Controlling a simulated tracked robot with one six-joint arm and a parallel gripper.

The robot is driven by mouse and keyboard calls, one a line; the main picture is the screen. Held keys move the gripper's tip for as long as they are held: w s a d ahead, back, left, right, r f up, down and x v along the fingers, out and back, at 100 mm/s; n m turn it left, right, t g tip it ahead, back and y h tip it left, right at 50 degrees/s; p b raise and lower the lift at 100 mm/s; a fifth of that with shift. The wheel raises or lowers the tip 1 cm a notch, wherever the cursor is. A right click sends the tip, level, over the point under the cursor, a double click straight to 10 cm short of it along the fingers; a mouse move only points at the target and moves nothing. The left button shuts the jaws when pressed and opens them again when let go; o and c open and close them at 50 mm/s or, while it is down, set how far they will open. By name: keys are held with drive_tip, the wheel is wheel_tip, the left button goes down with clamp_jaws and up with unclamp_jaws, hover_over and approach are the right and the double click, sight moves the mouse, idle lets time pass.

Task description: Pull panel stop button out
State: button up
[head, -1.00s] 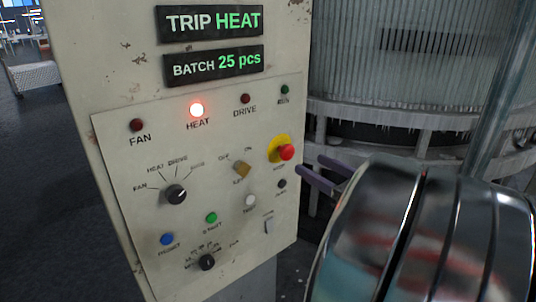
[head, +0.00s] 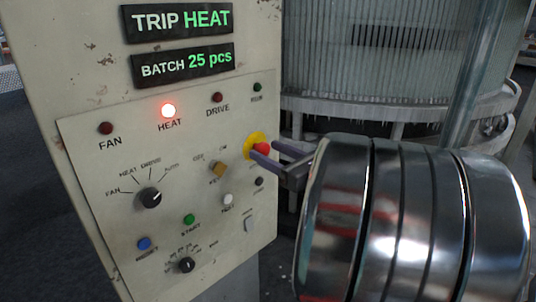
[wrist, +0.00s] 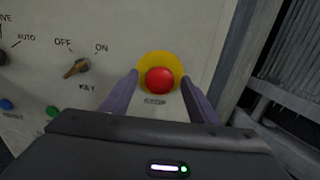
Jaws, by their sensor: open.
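The stop button is a red mushroom head (head: 262,149) on a yellow round plate (head: 252,141), at the right side of the panel (head: 120,215). In the wrist view the red button (wrist: 160,80) sits between the two purple-grey fingers, with the yellow plate (wrist: 158,58) behind it and a "STOP" label below. My gripper (head: 272,155) is open, with its fingers on either side of the button in the picture. One finger partly covers the button in the head view. I cannot tell whether the fingertips reach past the button head. No finger visibly touches it.
A key switch (head: 218,169) is left of the button and a small dark knob (head: 259,181) below it. The HEAT lamp (head: 168,110) glows red, and the upper display (head: 178,20) reads TRIP HEAT. A large ribbed glass drum (head: 400,60) stands behind on the right.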

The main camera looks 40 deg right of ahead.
clamp_jaws()
drive_tip(key=shift+s, duration=0.8)
unclamp_jaws()
idle(0.3)
drive_tip(key=shift+s, duration=0.15)
drive_tip(key=s, duration=1.3)
drive_tip(key=shift+s+d, duration=0.2)
drive_tip(key=shift+s, duration=0.1)
